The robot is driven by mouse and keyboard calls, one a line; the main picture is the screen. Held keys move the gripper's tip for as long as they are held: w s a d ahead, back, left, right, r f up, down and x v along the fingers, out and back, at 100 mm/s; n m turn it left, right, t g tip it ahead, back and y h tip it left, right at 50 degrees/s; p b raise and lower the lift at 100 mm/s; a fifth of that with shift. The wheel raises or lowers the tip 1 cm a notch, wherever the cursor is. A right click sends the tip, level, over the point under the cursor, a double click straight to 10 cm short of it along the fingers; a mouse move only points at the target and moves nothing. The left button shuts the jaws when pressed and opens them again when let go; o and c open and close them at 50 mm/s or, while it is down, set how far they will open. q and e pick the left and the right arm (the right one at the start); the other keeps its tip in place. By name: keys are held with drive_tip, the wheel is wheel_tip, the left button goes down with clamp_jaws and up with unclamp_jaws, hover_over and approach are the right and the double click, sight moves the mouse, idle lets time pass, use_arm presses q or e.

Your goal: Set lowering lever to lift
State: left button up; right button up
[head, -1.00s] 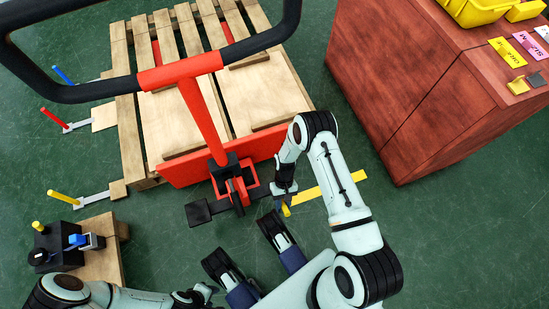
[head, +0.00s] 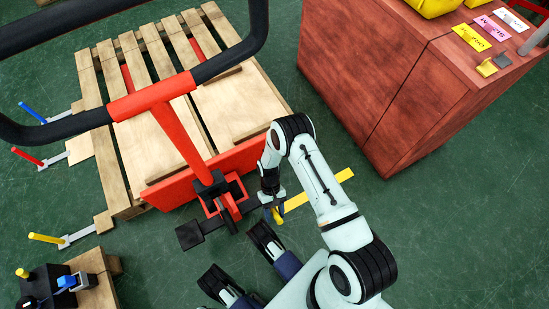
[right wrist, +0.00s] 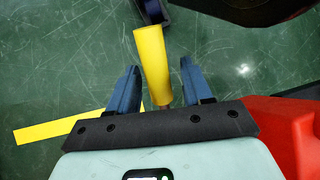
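The lowering lever shows as a yellow handle (right wrist: 152,62) in the right wrist view, and its yellow tip (head: 277,215) shows by the pallet jack's base in the head view. My right gripper (head: 271,204) is beside the red jack base (head: 225,200). In the right wrist view its two blue fingers (right wrist: 158,88) are apart, one on each side of the yellow handle, with visible gaps. The jack's red shaft (head: 180,138) and black loop handle rise toward the camera. My left gripper is not in view.
A wooden pallet (head: 107,112) sits on the jack's forks. A red-brown cabinet (head: 375,85) stands at the right. A yellow strip (head: 320,192) lies on the green floor. Coloured pegs (head: 45,238) and a black box (head: 46,284) are at the left. Floor at the lower right is clear.

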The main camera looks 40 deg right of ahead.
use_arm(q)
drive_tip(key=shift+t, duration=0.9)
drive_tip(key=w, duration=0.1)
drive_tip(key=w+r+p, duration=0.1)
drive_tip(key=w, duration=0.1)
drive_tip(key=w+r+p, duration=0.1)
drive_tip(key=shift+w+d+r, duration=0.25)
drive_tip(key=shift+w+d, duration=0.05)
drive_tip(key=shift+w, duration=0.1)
use_arm(e)
drive_tip(key=v, duration=1.3)
drive_tip(key=shift+w+d+r, duration=0.1)
drive_tip(key=shift+d+r, duration=0.05)
